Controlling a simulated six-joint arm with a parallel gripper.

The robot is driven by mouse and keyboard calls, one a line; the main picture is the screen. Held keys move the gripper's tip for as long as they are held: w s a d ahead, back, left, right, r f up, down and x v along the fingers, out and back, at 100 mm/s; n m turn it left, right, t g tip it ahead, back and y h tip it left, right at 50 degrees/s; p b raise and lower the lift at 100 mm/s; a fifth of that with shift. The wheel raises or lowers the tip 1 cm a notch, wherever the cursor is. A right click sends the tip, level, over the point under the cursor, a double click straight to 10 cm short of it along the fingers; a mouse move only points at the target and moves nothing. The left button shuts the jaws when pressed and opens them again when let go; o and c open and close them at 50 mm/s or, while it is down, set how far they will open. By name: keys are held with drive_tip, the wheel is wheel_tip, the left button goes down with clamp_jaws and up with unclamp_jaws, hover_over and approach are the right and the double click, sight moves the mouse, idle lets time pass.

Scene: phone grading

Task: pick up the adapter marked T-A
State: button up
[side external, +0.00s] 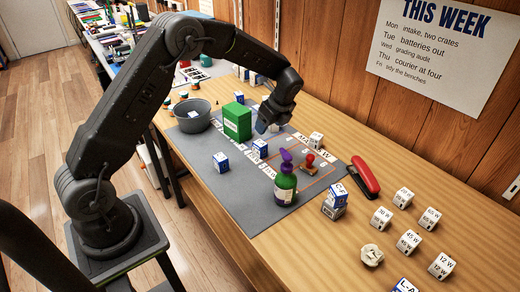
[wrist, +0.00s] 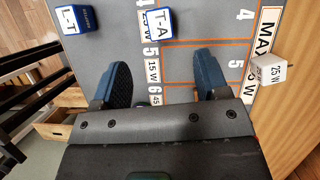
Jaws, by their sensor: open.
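The adapter marked T-A (wrist: 159,25) is a small blue and white block on the grey mat. In the wrist view it stands at the top, beyond the gap between my fingers and apart from them. My gripper (wrist: 165,72) is open, with nothing between its two dark blue fingers. In the side view my gripper (side external: 267,124) hangs over the mat beside a green box. A blue and white block (side external: 260,149) stands below it there, but its mark is too small to read.
A block marked L-T (wrist: 78,20) stands left of T-A. The green box (side external: 237,122), a grey bowl (side external: 193,118), a green bottle with a purple top (side external: 285,185) and a red-handled stamp (side external: 308,164) stand on the mat (side external: 205,190). A white 25 W cube (wrist: 270,69) is at right.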

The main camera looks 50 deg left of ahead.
sight(262, 144)
drive_tip(key=x, duration=0.6)
drive_tip(key=shift+a+f, duration=0.1)
drive_tip(key=shift+f, duration=0.3)
drive_tip(key=shift+d+x, duration=0.2)
drive_tip(key=shift+x, duration=1.15)
drive_tip(key=shift+d+x, duration=0.25)
drive_tip(key=shift+x, duration=1.15)
drive_tip(key=shift+f, duration=0.15)
drive_tip(key=c, duration=1)
